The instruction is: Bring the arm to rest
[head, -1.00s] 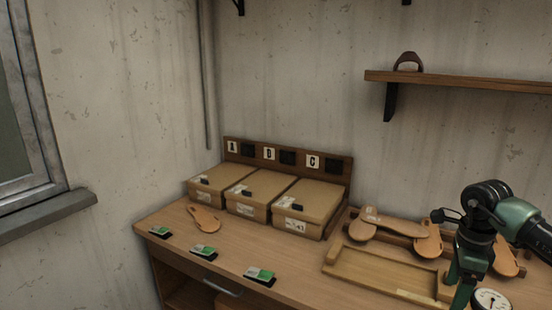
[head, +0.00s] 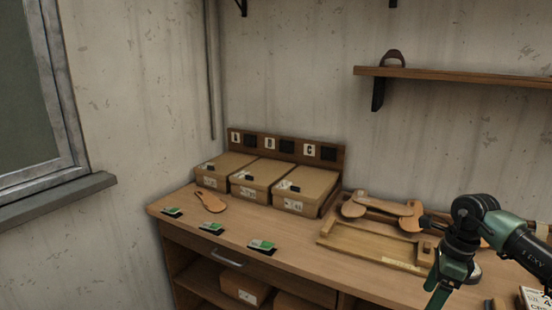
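My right arm comes in from the right edge in the head view. Its green and black gripper (head: 438,292) points down over the right part of the workbench (head: 205,240). The fingertips are at the lower edge of the view, and I cannot tell whether they are open or shut. No held thing shows. My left gripper is not in view.
Three closed boxes (head: 303,190) stand against the labelled board (head: 318,152). A sandal sole (head: 210,202) lies left of centre, near several green-and-black pads (head: 262,246). A wooden tray (head: 330,244) and more soles (head: 378,205) lie at right. A shelf (head: 450,77) hangs above.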

